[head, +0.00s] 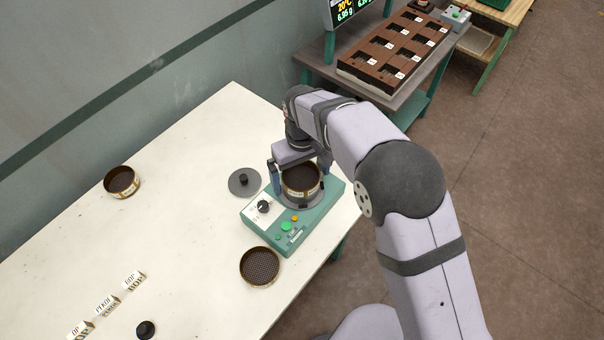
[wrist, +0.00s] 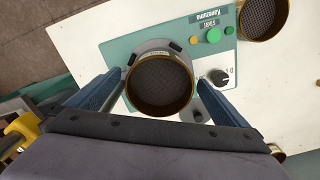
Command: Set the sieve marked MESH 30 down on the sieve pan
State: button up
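A round brass-rimmed sieve (head: 301,180) with a dark inside stands upright between the fingers of my gripper (head: 301,172), over the grey round seat of a green sieve shaker. A pale label on its side is too small to read. The wrist view shows this sieve (wrist: 160,85) from above, with the blue fingers of my gripper (wrist: 160,88) against its opposite sides. I cannot make out a separate sieve pan; the sieve hides what is directly beneath it. The shaker's grey seat and clips (wrist: 152,46) show around the rim.
The green shaker (head: 262,222) has a knob and buttons. A coarse-mesh sieve (head: 260,267) lies in front, a dark one (head: 122,182) at far left, and a grey knobbed lid (head: 243,182) beside the shaker. Label cards (head: 107,305) stand front left. The white table's middle is clear.

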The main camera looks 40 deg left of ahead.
aim_at(302, 182)
notch_tip(302, 182, up, 6)
jog(key=shift+f+b, duration=0.1)
jog(key=shift+b, duration=1.15)
jog(key=shift+r, duration=0.75)
